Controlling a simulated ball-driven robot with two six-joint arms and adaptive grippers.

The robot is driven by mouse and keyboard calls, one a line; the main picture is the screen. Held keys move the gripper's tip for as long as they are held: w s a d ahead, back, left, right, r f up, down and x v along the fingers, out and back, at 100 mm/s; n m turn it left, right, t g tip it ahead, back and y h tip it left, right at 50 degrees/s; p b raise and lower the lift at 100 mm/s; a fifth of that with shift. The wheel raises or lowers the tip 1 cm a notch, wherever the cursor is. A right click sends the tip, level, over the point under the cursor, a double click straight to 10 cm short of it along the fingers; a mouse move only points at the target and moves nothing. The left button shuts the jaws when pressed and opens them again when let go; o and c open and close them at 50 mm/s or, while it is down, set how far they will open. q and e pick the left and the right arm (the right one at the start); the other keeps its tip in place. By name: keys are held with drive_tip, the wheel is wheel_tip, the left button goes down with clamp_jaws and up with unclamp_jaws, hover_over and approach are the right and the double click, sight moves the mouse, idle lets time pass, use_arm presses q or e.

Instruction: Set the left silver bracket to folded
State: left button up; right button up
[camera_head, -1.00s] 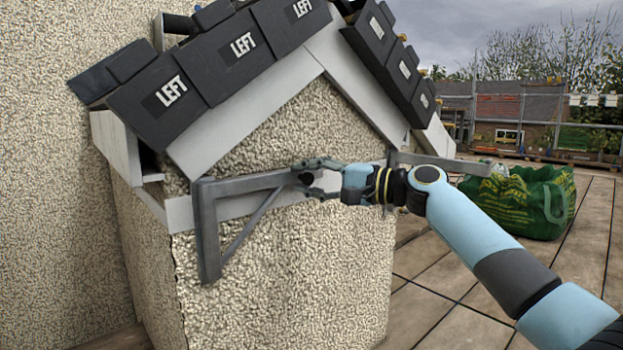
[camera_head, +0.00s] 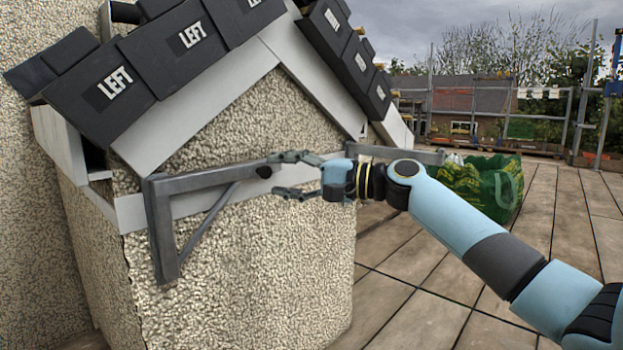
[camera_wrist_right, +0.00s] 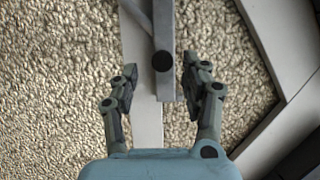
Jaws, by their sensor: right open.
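The left silver bracket (camera_head: 203,181) is a grey metal frame on the corner of the pebbled structure. One leg hangs down, its long arm runs level to the right, and a diagonal brace joins them. A black knob (camera_head: 264,171) sits at the arm's free end. My right gripper (camera_head: 275,174) is open and empty just right of that knob. In the right wrist view the bracket's bar (camera_wrist_right: 163,25) and knob lie ahead, between the lines of the open fingers (camera_wrist_right: 163,78), with a gap on both sides. My left gripper is not in view.
Another silver bracket (camera_head: 425,157) shows partly behind my right arm. Dark tiles marked LEFT (camera_head: 190,36) and white boards (camera_head: 205,120) form the gable above. A green bag (camera_head: 478,185) stands on the decking at right. The decking in front is clear.

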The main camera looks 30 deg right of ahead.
drive_tip(key=v, duration=0.7)
drive_tip(key=shift+s+d, duration=0.25)
drive_tip(key=shift+s, duration=0.05)
